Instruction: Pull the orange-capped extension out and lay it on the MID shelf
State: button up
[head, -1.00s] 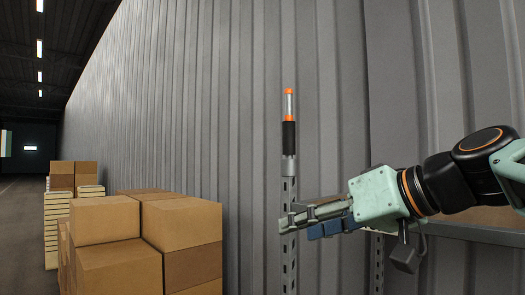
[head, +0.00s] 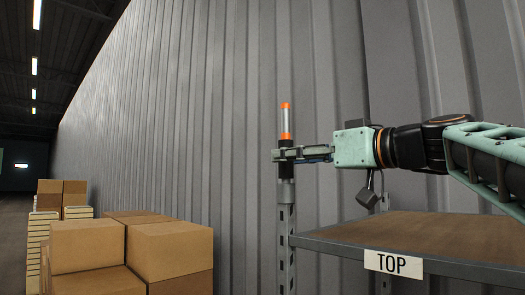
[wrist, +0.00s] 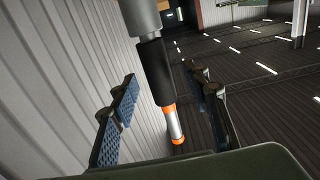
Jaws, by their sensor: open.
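The orange-capped extension (head: 285,122) stands upright on top of the shelf's post, with an orange cap, a silver tube, an orange band and a black grip. My gripper (head: 287,154) is level with the black grip in the head view. In the wrist view the extension (wrist: 156,72) runs between the two open fingers of my gripper (wrist: 165,108), apart from both pads. The MID shelf cannot be made out; only the top board (head: 440,235), labelled TOP, shows.
The grey metal post (head: 285,235) stands below the extension at the shelf's left corner. A ribbed grey wall (head: 220,110) runs behind. Cardboard boxes (head: 170,245) are stacked at the lower left. The top board's visible surface is bare.

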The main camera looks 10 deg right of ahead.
jog(key=shift+x, duration=1.35)
jog(key=shift+c, duration=0.5)
grip_shut()
